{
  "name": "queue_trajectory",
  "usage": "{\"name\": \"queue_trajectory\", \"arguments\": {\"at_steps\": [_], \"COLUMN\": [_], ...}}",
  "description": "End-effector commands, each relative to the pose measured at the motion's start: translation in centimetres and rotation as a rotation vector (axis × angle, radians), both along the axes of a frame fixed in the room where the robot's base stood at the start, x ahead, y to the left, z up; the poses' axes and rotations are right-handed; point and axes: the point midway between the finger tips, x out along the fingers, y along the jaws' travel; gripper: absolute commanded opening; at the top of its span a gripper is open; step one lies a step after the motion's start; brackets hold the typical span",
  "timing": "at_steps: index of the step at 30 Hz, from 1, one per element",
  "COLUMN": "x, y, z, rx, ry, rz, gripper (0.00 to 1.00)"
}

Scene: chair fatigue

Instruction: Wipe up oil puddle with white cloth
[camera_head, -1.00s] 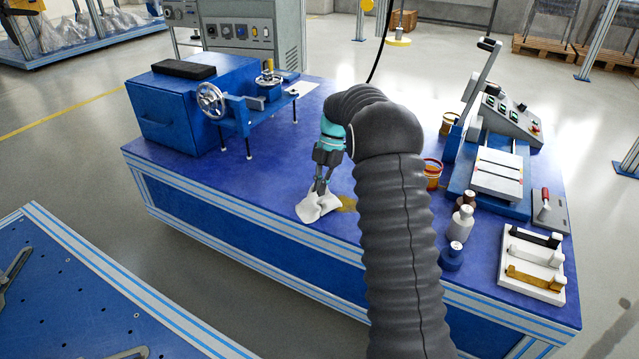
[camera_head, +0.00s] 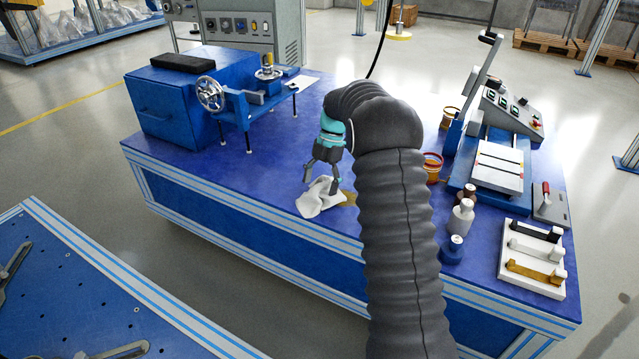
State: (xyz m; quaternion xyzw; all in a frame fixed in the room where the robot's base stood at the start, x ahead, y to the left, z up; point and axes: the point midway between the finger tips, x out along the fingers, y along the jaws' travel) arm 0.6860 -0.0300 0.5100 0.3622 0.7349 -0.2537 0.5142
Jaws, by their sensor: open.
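The white cloth (camera_head: 318,201) lies crumpled on the blue tabletop near its front edge. The oil puddle (camera_head: 349,199) shows as a yellow-brown patch just right of the cloth; my arm hides its right part. My gripper (camera_head: 320,184) is open, fingers spread and pointing down, right above the cloth. Whether a fingertip touches the cloth I cannot tell.
A blue machine with a handwheel (camera_head: 210,93) stands at the back left. To the right are an orange cup (camera_head: 432,167), several bottles (camera_head: 461,218), a lever press (camera_head: 490,165) and a white rack (camera_head: 532,262). The tabletop left of the cloth is clear.

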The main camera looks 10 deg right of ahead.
Motion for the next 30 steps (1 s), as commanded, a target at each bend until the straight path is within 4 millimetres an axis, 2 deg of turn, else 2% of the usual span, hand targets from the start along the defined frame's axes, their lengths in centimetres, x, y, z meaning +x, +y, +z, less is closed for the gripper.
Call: {"name": "queue_trajectory", "arguments": {"at_steps": [23, 30], "x": [0.0, 0.0], "y": [0.0, 0.0], "z": [-2.9, -2.9], "rx": [0.000, -0.001], "ry": [0.000, 0.001], "rz": [0.000, 0.000], "gripper": [0.82, 0.49]}}
